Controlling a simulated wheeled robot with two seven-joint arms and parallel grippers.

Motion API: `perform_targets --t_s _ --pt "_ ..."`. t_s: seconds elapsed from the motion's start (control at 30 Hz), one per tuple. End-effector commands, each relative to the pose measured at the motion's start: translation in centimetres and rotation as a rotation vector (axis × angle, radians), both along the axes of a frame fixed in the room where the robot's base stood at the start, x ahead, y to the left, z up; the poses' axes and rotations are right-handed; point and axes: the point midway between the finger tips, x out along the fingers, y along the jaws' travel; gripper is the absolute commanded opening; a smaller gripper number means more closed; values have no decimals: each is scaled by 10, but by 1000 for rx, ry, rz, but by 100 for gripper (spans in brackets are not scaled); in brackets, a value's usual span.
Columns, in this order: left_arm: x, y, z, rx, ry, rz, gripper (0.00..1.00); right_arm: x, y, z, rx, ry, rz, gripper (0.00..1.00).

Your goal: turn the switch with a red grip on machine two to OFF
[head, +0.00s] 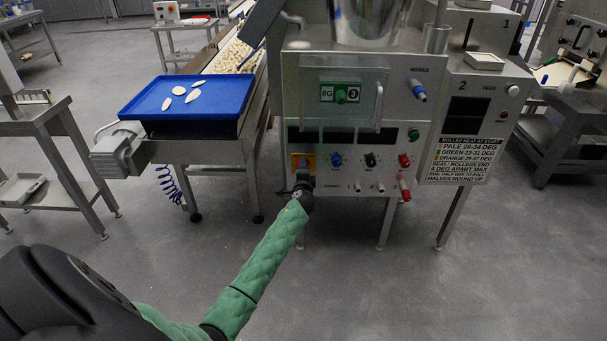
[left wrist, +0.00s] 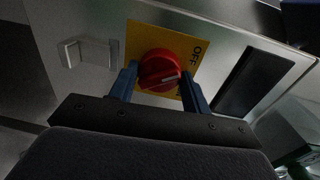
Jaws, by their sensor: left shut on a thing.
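The switch with a red grip (left wrist: 160,70) sits on a yellow plate (left wrist: 143,35) on the front panel of machine two (head: 310,120). The plate (head: 295,160) also shows in the head view, low on the panel's left. My left gripper (left wrist: 158,84) has its two blue fingers on either side of the red grip and is shut on it. The grip's pale mark points to the right in the left wrist view. The word OFF is readable at the plate's upper right; lettering lower down is partly hidden by a finger. My right gripper is not in view.
Several other knobs, including a blue one (head: 336,160) and a black one (head: 370,160), are right of the switch. A silver handle (left wrist: 88,53) shows beside the plate. A blue tray (head: 150,105) stands on the conveyor at left. The floor in front is clear.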

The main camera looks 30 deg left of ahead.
Motion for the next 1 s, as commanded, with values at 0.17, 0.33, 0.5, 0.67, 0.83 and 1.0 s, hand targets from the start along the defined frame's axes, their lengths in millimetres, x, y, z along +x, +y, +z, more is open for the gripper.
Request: perform_targets --t_s 0.17,0.33,0.5,0.67,0.83,1.0 --pt "-1 0 -3 -90 -52 1 25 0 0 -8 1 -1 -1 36" --pt "-1 1 -2 -144 -86 1 25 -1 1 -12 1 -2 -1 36" --pt "-1 1 -1 -172 -103 1 25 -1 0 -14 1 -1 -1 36" --pt "-1 1 -1 -179 -108 1 25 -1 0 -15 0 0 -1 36" --pt "-1 1 -1 -179 -108 1 25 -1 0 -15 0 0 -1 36" --pt "-1 1 -1 -179 -108 1 57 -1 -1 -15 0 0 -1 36"
